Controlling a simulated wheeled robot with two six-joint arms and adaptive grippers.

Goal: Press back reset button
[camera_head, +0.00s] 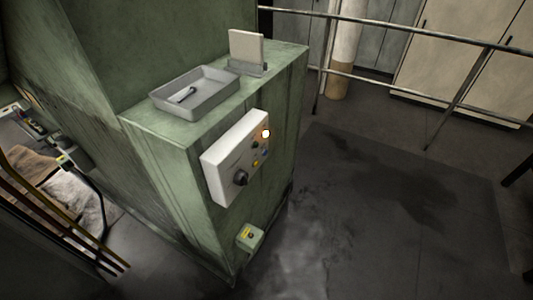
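A pale control box (234,158) is mounted on the side face of the green machine cabinet (173,190). It carries a lit yellowish lamp (266,133), a large black knob (240,178) and a few small coloured controls (257,155). A smaller box (250,238) with a yellow face and a small dark button (250,235) sits low on the same cabinet. I cannot read any labels, so I cannot tell which control is the back reset button. Neither of my grippers shows in the head view.
A grey tray (222,101) holding a small bolt-like part (184,95) and an upright plate in a stand (246,50) sit on the cabinet top. Metal railings (400,87) run behind. Dark floor (390,210) is open to the right. Cables and pipes (75,230) lie at left.

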